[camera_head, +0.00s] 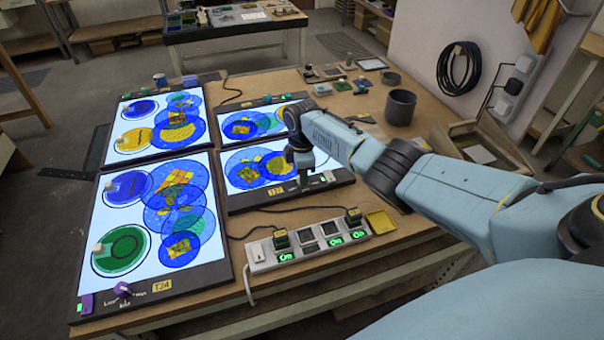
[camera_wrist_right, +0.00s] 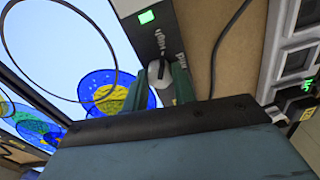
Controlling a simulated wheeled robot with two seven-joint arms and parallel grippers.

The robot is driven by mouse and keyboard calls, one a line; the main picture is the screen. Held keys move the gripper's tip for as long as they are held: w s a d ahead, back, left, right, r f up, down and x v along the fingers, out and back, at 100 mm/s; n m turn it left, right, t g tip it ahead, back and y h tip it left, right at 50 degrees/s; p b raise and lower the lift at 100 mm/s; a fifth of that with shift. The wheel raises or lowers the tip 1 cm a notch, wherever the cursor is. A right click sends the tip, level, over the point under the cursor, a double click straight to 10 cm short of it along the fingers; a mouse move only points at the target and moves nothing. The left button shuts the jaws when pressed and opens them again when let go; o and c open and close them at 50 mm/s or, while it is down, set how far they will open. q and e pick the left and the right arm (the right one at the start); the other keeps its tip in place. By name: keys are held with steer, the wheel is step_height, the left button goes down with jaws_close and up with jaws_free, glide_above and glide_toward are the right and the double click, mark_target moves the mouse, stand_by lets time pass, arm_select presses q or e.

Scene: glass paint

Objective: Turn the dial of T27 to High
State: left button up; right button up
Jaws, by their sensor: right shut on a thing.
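The near right light panel (camera_head: 232,202) has a black frame, blue and yellow glass discs and a yellow tag (camera_head: 276,191), too small to read surely. My right gripper (camera_head: 303,179) reaches down to its front edge. In the right wrist view my right gripper (camera_wrist_right: 159,84) is shut on a pale grey dial (camera_wrist_right: 157,68), one dark green finger on either side. A green indicator (camera_wrist_right: 147,17) glows on the frame. My left gripper is not in view.
A power strip (camera_head: 260,252) with green "On" displays lies in front of the panel. The T24 panel (camera_head: 225,272), with a purple dial (camera_head: 122,290), is at left. A yellow tray (camera_head: 381,222) and a dark cup (camera_head: 400,107) stand at right. Cables cross the table.

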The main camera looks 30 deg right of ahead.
stand_by(0.3)
steer(key=o, duration=1)
steer(key=shift+r, duration=0.5)
step_height(320, 180, up, 12)
steer(key=shift+r+p, duration=0.25)
steer(key=shift+p, duration=0.45)
